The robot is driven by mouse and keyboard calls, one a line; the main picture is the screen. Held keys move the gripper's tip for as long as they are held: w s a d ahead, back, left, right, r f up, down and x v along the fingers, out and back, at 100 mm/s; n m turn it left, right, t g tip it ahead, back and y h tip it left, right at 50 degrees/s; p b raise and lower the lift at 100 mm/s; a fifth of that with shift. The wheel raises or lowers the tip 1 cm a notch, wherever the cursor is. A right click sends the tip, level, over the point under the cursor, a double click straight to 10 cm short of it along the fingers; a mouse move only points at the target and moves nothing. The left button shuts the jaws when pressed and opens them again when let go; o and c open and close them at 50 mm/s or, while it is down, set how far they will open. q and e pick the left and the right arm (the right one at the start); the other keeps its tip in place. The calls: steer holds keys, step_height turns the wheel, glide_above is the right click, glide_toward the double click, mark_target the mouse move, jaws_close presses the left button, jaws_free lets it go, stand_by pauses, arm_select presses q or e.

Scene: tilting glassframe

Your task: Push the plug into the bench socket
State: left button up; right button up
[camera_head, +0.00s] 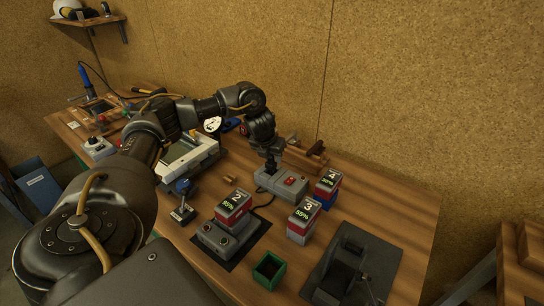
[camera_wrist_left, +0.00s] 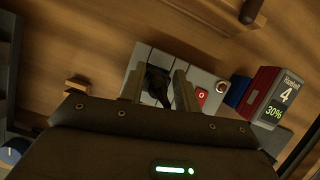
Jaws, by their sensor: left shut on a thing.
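The bench socket (camera_head: 266,179) is a grey box with a red switch, towards the back of the bench. My left gripper (camera_head: 272,163) points down at its left part, with the fingertips close over the box. In the left wrist view the gripper (camera_wrist_left: 158,78) is shut on a black plug (camera_wrist_left: 156,86), which sits between the two fingers over the pale top of the socket box (camera_wrist_left: 209,84). The red switch (camera_wrist_left: 201,97) is just right of the fingers. The plug's underside is hidden, so I cannot tell whether it is seated. My right gripper is not in view.
Battery 4 (camera_head: 327,183) stands right of the socket, battery 3 (camera_head: 302,219) nearer. Battery 2 (camera_head: 233,205) sits on a charger (camera_head: 215,238). A green bin (camera_head: 269,270), a drill (camera_head: 183,199) and a black fixture (camera_head: 346,272) are nearer the front.

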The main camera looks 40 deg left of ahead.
mark_target(270, 157)
arm_select(q)
steer(key=shift+f+b, duration=0.8)
steer(key=shift+f, duration=0.65)
steer(key=o, duration=1)
steer(key=v, duration=0.6)
steer(key=shift+r, duration=0.25)
steer(key=shift+p+v, duration=0.7)
steer(key=shift+v, duration=1.55)
steer(key=shift+s+f, duration=0.1)
